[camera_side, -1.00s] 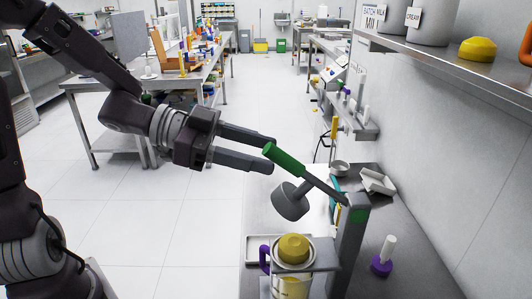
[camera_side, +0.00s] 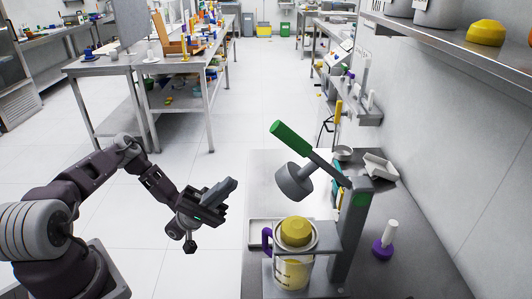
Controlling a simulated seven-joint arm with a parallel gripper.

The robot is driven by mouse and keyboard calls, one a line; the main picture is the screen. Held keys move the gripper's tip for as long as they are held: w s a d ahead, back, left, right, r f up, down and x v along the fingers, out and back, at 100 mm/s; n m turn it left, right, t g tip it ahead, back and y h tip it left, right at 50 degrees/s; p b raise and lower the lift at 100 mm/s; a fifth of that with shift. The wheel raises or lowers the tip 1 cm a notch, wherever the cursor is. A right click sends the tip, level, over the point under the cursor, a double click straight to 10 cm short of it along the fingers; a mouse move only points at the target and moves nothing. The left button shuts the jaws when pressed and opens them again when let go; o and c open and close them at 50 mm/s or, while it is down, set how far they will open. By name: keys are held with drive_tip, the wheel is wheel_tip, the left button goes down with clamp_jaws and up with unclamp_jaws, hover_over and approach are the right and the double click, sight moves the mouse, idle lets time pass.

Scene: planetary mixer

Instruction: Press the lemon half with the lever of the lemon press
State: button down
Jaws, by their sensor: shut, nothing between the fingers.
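The lemon press (camera_side: 352,225) stands on the steel counter. Its lever with a green handle (camera_side: 290,136) is raised and slants up to the left. The grey pressing cup (camera_side: 293,181) hangs from the lever, above and apart from the lemon half (camera_side: 296,231). The yellow lemon half sits dome up on the press's holder. A clear jug (camera_side: 292,273) with a purple handle stands under it. My gripper (camera_side: 231,188) is shut and empty, left of the press and lower than the green handle, touching nothing.
A pale tray (camera_side: 262,232) lies left behind the press. A purple-based tool with a white handle (camera_side: 386,240) stands to the right. A shelf (camera_side: 440,50) overhangs the counter at the right. The floor left of the counter is clear around my arm.

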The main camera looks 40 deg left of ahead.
drive_tip(key=x, duration=1.3)
drive_tip(key=shift+d+r, duration=0.25)
drive_tip(key=shift+r, duration=0.05)
drive_tip(key=shift+r, duration=0.1)
drive_tip(key=w+d+r+n+g+y, duration=0.1)
drive_tip(key=w+d+r+n+y, duration=0.2)
drive_tip(key=w+d+r+y, duration=0.4)
drive_tip(key=w+d+r, duration=0.4)
drive_tip(key=w+d, duration=0.1)
drive_tip(key=shift+n+y, duration=0.4)
drive_tip(key=shift+w+d+r, duration=0.1)
drive_tip(key=shift+r, duration=0.1)
